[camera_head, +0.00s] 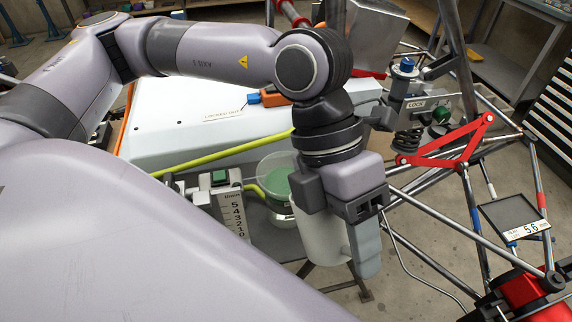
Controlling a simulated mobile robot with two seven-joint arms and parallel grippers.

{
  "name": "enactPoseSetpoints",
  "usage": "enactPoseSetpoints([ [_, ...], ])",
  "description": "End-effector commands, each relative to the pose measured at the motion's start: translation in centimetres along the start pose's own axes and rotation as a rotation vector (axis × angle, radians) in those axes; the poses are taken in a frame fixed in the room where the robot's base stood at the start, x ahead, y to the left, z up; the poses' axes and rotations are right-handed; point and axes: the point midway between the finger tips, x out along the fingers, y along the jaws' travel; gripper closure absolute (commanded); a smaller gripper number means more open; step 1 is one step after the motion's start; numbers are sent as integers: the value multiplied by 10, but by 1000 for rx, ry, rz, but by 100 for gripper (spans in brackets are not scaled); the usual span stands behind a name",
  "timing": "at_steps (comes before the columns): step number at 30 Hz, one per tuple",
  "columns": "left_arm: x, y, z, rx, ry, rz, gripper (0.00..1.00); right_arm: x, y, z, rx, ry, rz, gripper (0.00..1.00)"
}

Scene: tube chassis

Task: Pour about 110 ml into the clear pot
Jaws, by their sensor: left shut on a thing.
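My left gripper (352,205) points down in the middle of the view and is shut on a pale, white-grey vessel (316,238). The vessel hangs below the gripper and looks roughly upright; its mouth and contents are hidden by the gripper. A clear pot (268,168) with something green inside stands just left of the gripper, partly hidden behind the gripper and vessel. I cannot tell whether vessel and pot touch. My right gripper is not in view.
Metal frame tubes and red linkage arms (447,150) crowd the right side. A small display (529,230) reads 5.6. A white panel (165,125) lies behind.

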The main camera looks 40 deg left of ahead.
Motion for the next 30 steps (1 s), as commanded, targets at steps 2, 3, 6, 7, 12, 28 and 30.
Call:
enactPoseSetpoints([
  [2, -3, 0, 0, -1, -1, -13, 100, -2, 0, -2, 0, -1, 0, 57],
  [3, -4, 0, 0, -2, -1, -20, 100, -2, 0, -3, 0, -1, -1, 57],
  [6, -7, 1, 0, -2, 0, -39, 100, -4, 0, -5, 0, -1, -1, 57],
  [7, -8, 1, 0, -3, 0, -45, 100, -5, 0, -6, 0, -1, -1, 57],
  [12, -15, 3, 0, -3, -1, -88, 100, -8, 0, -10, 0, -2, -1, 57],
  [28, -22, 9, 0, 0, -2, -138, 100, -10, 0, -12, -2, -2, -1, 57],
  [30, -23, 9, -1, 0, -1, -141, 100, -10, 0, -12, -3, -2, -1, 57],
])
